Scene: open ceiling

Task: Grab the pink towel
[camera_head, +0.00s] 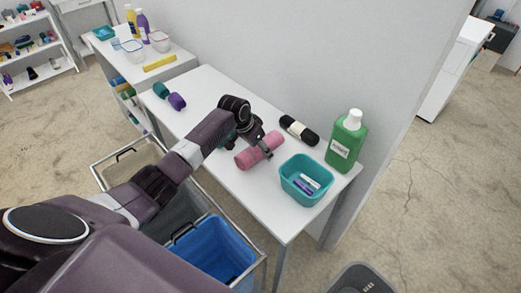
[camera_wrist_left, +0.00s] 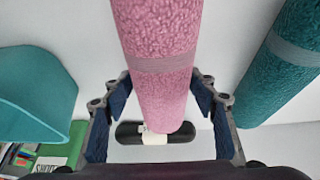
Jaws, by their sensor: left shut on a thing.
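The pink towel (camera_head: 247,158) is rolled up with a pale band around its middle and lies at the white table. My left gripper (camera_head: 264,147) comes down over it and is shut on it. In the left wrist view the pink towel (camera_wrist_left: 163,75) runs between the two fingers (camera_wrist_left: 160,100), with a finger against each side. I cannot tell whether it still rests on the table. My right gripper is not in view.
A teal basket (camera_head: 285,184) with small items and a green bottle (camera_head: 347,140) stand to the right. A black roll (camera_head: 298,130) lies near the wall. A teal roll (camera_wrist_left: 285,70) lies close beside the pink one. Blue bin (camera_head: 215,250) stands in front.

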